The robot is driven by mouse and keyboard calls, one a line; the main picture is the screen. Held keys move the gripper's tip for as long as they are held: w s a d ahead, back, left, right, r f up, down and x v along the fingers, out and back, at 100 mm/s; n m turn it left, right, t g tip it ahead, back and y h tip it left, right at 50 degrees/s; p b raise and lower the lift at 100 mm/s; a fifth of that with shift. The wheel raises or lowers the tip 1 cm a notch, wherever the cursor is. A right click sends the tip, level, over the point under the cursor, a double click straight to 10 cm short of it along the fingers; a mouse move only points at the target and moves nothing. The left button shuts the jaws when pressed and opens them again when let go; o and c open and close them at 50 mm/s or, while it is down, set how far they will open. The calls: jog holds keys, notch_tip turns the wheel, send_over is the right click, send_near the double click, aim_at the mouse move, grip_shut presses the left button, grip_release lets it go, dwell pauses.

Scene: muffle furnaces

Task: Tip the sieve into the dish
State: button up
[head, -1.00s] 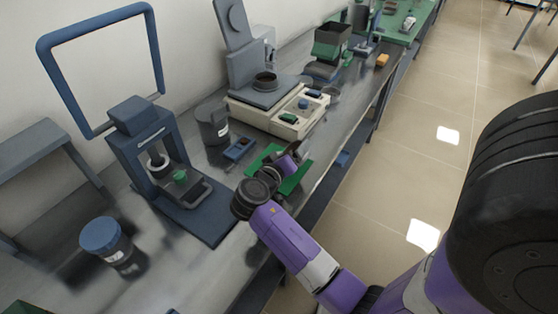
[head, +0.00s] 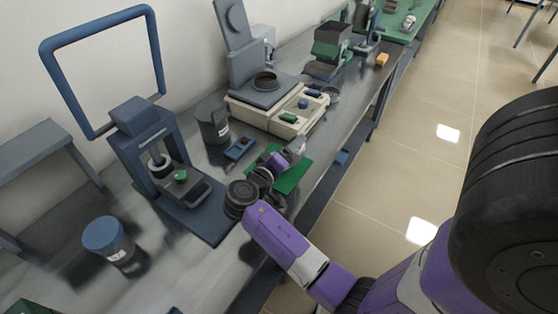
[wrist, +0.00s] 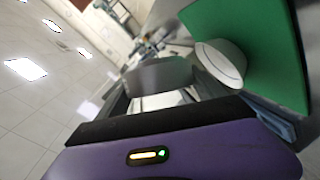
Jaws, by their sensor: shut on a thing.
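The sieve's inside and any contents cannot be made out. A white round dish (wrist: 225,60) shows just right of the sieve in the wrist view, against the green mat (wrist: 262,40). The sieve appears apart from the dish. In the head view I cannot make out the dish; my arm covers part of the mat.
A blue press-like stand (head: 165,165) and a blue-lidded jar (head: 105,238) stand to the left. A dark jar (head: 213,124), a small blue tray (head: 239,148) and a balance (head: 280,112) stand behind my gripper. The bench's front edge runs along the right.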

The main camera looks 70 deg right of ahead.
jog(key=shift+w+r+n, duration=0.15)
jog(key=shift+n, duration=0.15)
jog(key=shift+w+r+n+g+h, duration=0.15)
jog(key=shift+w+n+g+h, duration=0.2)
jog(key=shift+n, duration=0.35)
jog(key=shift+w+a+r+n+h, duration=0.15)
jog(key=shift+n+h, duration=0.2)
jog(key=shift+n, duration=0.35)
jog(key=shift+w+n+g, duration=0.3)
jog(key=shift+n+g, duration=0.05)
jog(key=shift+n, duration=0.35)
jog(key=shift+w+n+h, duration=0.3)
jog(key=shift+n+h, duration=0.3)
jog(key=shift+n, duration=0.1)
